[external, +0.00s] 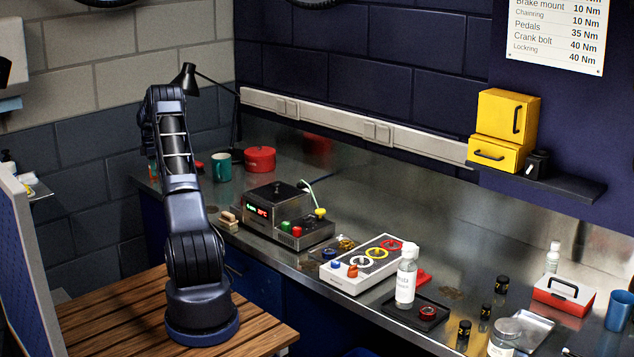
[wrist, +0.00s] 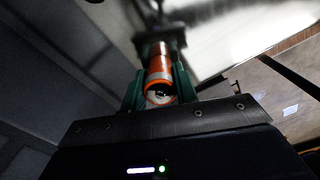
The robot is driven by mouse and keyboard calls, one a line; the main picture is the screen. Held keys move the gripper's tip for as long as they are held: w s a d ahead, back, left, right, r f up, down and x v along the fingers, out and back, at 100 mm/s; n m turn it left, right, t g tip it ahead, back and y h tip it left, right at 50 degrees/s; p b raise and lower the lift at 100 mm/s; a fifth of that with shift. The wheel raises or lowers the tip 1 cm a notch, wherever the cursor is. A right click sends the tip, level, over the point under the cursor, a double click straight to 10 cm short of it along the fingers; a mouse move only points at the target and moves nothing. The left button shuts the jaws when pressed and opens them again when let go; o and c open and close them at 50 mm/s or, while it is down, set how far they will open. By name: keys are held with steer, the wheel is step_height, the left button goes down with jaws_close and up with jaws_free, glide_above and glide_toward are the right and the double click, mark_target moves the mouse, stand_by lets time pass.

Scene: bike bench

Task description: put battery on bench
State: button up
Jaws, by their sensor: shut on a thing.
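My gripper (wrist: 159,68) shows in the wrist view with its green fingers closed on either side of an orange cylindrical battery (wrist: 159,60). The battery's pale round end faces the camera. Its far end is hard to make out in the dark. In the external view my arm rises from the wooden platform at the left, and the gripper and battery are hidden behind it. The metal bench (external: 425,215) runs along the wall, with a bare stretch towards the back middle.
A teal mug (external: 221,167) and red pot (external: 260,159) stand at the bench's back left. A charger-like box (external: 288,232), a white button panel (external: 350,270) and a white bottle (external: 406,280) line the front. A red toolbox (external: 563,294) and small jars crowd the right.

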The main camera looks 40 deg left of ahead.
steer(key=o, duration=1)
steer(key=shift+o, duration=0.2)
step_height(320, 180, up, 12)
